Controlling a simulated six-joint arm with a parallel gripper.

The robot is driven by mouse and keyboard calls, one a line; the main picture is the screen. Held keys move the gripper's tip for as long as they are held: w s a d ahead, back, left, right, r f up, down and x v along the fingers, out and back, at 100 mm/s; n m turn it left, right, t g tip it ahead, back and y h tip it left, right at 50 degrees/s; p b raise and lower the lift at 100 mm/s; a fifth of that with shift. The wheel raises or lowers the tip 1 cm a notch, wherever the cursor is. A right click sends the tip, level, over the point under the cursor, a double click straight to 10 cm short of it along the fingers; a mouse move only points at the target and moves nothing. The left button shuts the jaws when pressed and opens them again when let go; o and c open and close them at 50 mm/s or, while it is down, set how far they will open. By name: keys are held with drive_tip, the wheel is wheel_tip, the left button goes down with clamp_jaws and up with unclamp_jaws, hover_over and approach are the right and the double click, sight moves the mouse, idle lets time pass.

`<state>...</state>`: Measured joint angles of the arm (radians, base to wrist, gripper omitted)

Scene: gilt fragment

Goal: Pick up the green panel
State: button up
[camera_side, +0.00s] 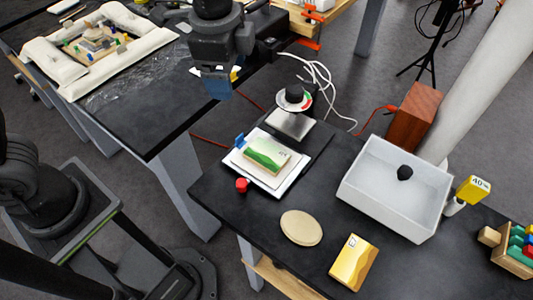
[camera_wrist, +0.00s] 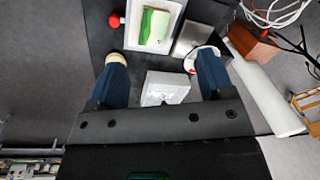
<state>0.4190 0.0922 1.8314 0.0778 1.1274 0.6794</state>
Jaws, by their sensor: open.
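The green panel (camera_side: 265,156), green and cream, lies flat on a white board (camera_side: 244,178) on the dark table. In the wrist view the panel (camera_wrist: 154,27) shows near the top, beyond my fingertips. My gripper (camera_side: 218,84) is up and to the left of the panel in the side view, apart from it. Its two blue fingers are spread wide in the wrist view (camera_wrist: 162,72). A pale block with lettering (camera_wrist: 166,88) shows between them there; I cannot tell whether it touches the fingers.
A red knob (camera_side: 242,185) and a blue clip (camera_side: 240,139) are at the board's edge. A scale-like device (camera_side: 291,124) stands behind it. A white tray (camera_side: 360,194), tan oval disc (camera_side: 301,228) and yellow panel (camera_side: 354,263) are to the right and front.

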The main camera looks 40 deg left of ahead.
sight(267, 154)
drive_tip(key=w+d+f+m+g+y, duration=0.1)
drive_tip(key=w+d+f+m, duration=0.1)
drive_tip(key=d+f+m, duration=0.5)
drive_tip(key=f, duration=0.4)
drive_tip(key=f+n, duration=0.1)
drive_tip(key=f, duration=0.3)
drive_tip(key=f+n, duration=0.1)
drive_tip(key=f, duration=0.3)
drive_tip(key=shift+w+a+f, duration=0.25)
drive_tip(key=shift+a+f, duration=0.05)
drive_tip(key=shift+a, duration=0.05)
drive_tip(key=shift+c, duration=0.4)
drive_tip(key=c, duration=0.6)
